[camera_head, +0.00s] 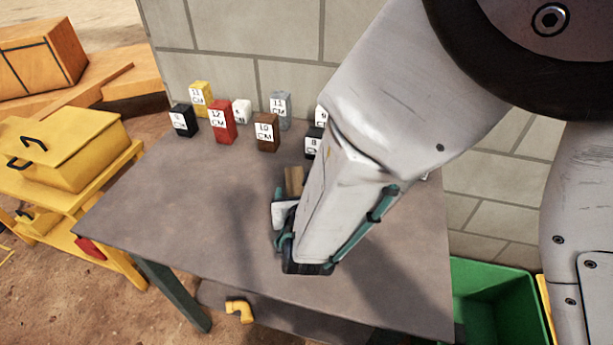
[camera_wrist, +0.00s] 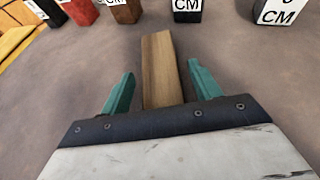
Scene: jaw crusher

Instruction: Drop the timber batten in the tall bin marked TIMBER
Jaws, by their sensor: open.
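The timber batten (camera_wrist: 162,60) is a plain brown wooden piece on the grey table (camera_head: 160,200). In the wrist view it lies lengthwise between the two teal fingers of my gripper (camera_wrist: 160,72), with a gap on each side. In the head view only the batten's far end (camera_head: 293,178) shows past my gripper (camera_head: 284,212); my arm hides the rest. My gripper is open, low over the table around the batten. No bin with a readable TIMBER mark is in view.
Several labelled blocks, including a red block (camera_head: 222,122) and a brown block (camera_head: 266,132), stand along the table's back by the block wall (camera_head: 240,40). A green bin (camera_head: 495,300) stands right of the table. A yellow cart (camera_head: 75,150) is at left. The table's left part is clear.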

